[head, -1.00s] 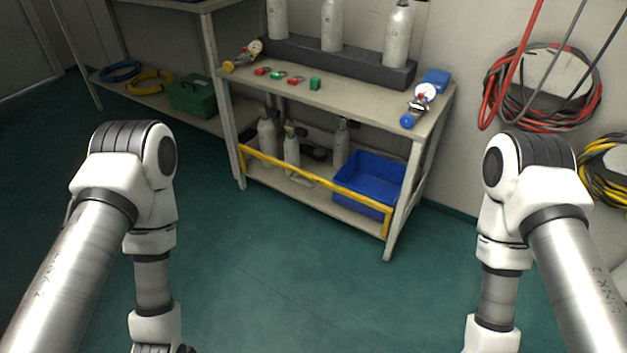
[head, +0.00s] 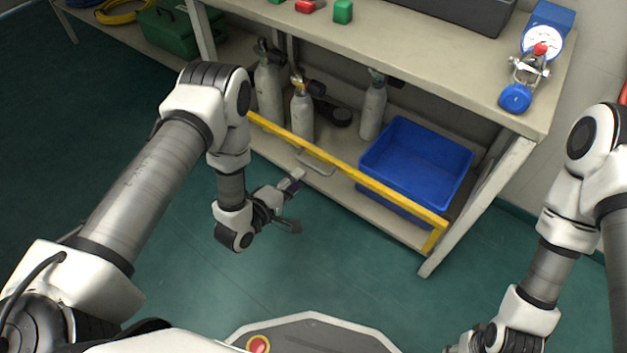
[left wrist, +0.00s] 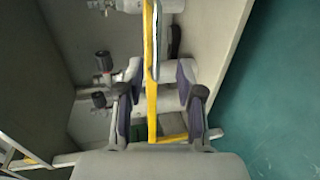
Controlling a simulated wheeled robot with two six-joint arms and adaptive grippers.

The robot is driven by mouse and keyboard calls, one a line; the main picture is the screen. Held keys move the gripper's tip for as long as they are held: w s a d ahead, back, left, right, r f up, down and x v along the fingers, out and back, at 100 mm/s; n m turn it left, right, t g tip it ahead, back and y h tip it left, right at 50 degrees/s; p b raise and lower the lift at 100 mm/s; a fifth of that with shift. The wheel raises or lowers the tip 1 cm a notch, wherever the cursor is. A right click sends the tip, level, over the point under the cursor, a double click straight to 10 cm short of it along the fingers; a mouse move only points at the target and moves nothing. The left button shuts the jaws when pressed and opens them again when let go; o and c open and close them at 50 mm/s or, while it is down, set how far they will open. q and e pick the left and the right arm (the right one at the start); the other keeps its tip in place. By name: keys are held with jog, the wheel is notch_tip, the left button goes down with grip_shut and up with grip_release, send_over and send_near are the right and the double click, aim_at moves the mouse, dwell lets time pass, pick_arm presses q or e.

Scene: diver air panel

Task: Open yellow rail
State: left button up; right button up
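My left gripper (head: 296,200) is open and empty, in front of the rail and just below the handle. In the left wrist view the rail (left wrist: 151,65) passes lengthwise between the spread fingers (left wrist: 158,95); I see no contact. The handle is hard to make out there. My right arm shows at the lower right, but its gripper is out of the picture.
Grey cylinders (head: 302,115) and a blue bin (head: 415,165) stand on the lower shelf behind the rail. The workbench top (head: 440,75) overhangs them and carries a gauge with a blue knob (head: 515,98). The green floor (head: 330,270) in front is clear.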

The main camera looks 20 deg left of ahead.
aim_at(311, 167)
pick_arm(q)
jog(key=b+x, duration=0.3)
jog(key=x, duration=0.4)
jog(key=shift+r, duration=0.1)
jog(key=shift+w, duration=0.3)
jog(key=shift+r, duration=0.1)
grip_shut()
